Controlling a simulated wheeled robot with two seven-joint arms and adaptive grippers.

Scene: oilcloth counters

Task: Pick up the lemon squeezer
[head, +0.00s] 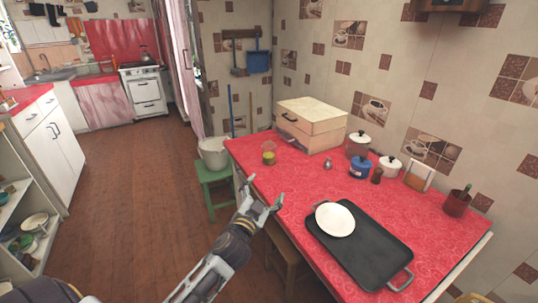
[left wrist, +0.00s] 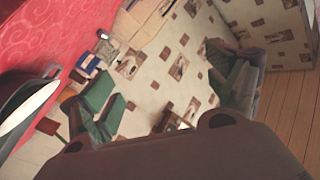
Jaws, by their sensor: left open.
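A small glass piece with yellow-green in it (head: 269,156) stands near the left end of the red counter (head: 300,190). It may be the lemon squeezer, but it is too small to be sure. A small silvery item (head: 329,163) stands further right on the counter. My left gripper (head: 266,194) is open and empty by the counter's front edge, nearer to me than the glass piece and apart from it. In the left wrist view, its two fingers (left wrist: 165,72) are spread wide with nothing between them. My right gripper is not in view.
A black tray (head: 375,262) with a white plate (head: 335,220) lies right of my left gripper. A wooden box (head: 312,123), lidded pots (head: 360,167) and a napkin holder (head: 419,175) stand along the wall. A stool (head: 285,247) is below the front edge. The counter's left-middle is mostly clear.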

